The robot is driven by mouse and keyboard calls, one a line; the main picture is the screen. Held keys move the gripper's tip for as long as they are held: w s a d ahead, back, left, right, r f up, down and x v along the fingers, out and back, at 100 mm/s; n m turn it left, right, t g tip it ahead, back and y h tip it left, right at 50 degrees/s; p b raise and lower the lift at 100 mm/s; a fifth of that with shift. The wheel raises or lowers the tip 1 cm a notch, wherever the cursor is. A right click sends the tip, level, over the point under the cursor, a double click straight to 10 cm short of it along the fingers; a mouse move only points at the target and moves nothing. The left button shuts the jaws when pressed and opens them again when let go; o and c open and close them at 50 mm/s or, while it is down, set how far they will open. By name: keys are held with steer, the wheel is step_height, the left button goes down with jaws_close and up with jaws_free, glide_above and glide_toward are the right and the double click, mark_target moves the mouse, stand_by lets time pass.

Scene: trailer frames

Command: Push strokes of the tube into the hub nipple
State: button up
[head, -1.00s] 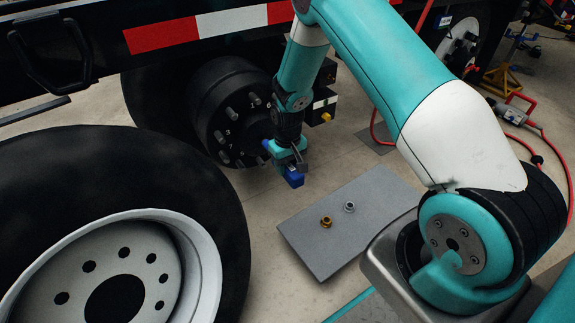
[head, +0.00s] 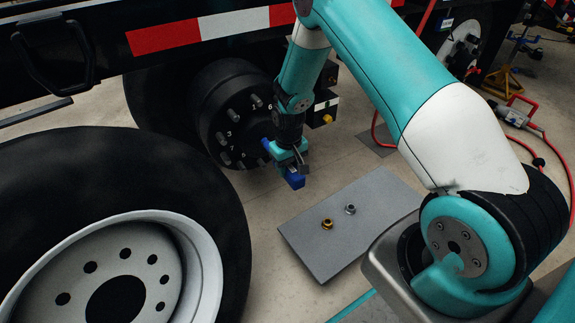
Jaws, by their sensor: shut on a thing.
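The black wheel hub (head: 213,118) with several studs and white numbers sits under the trailer frame, left of my gripper. My gripper (head: 297,165) hangs low at the end of the teal arm, just right of the hub face. It is shut on the blue tube (head: 293,181). A blue end of it shows on the hub side, close to the hub's lower right face. The nipple is too small or hidden to make out, so I cannot tell whether the tube touches it.
A grey plate (head: 342,247) on the floor holds a brass nut (head: 327,224) and a silver nut (head: 350,209). A big loose wheel (head: 215,185) fills the lower left. The striped trailer rail (head: 226,25) runs above the hub. A red hose (head: 375,135) lies at right.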

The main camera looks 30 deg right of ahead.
steer(key=shift+s, duration=0.3)
steer(key=s+p, duration=0.3)
steer(key=s, duration=0.7)
steer(key=shift+p, duration=0.3)
stand_by(0.7)
